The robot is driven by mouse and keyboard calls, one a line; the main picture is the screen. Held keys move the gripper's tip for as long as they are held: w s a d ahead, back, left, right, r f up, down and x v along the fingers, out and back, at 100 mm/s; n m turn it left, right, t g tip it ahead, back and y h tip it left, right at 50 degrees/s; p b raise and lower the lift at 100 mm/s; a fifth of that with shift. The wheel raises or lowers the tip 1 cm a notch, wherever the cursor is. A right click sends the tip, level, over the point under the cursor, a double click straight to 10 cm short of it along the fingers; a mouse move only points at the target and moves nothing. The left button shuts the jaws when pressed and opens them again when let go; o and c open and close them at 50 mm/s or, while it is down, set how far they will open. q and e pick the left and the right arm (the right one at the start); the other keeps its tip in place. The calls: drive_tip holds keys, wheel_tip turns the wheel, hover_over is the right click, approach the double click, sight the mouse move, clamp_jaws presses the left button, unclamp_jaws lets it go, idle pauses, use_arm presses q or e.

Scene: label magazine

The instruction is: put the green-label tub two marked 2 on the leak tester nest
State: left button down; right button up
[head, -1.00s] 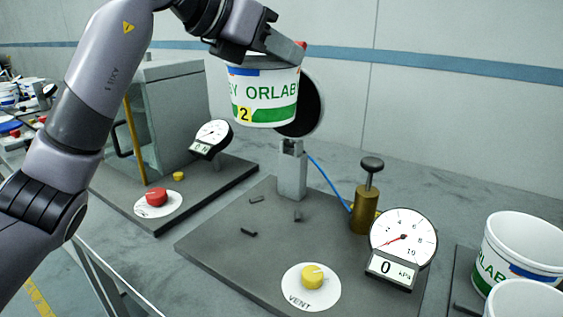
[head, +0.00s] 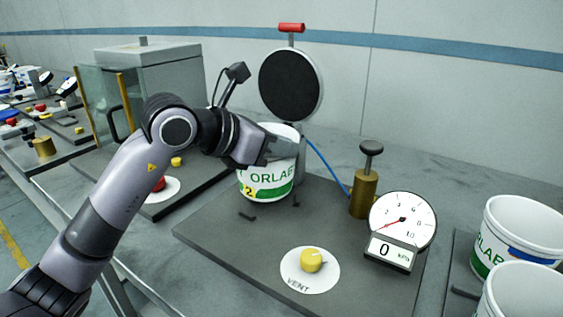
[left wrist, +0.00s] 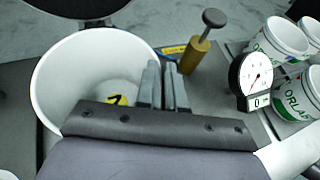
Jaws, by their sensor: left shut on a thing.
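The white tub marked 2 (head: 268,186), with green lettering, a green band and a yellow 2 label, is upright at the leak tester nest. The nest is the dark base plate (head: 225,232) with small black stops (head: 247,216). The tub's bottom is among the stops and hides part of them. I cannot tell whether it touches the plate. My right gripper is not in view.
The tester's round black lid (head: 291,85) stands raised behind the tub. A brass plunger (head: 364,194), a gauge (head: 402,221) and a yellow vent knob (head: 311,260) are on the plate. Other white tubs (head: 522,232) stand at the right. A glass cabinet (head: 155,90) is at left.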

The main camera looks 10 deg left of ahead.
sight(284, 163)
use_arm(q)
drive_tip(key=shift+f, duration=1.55)
drive_tip(key=shift+f, duration=0.15)
drive_tip(key=c, duration=1.2)
unclamp_jaws()
drive_tip(key=shift+c, duration=0.2)
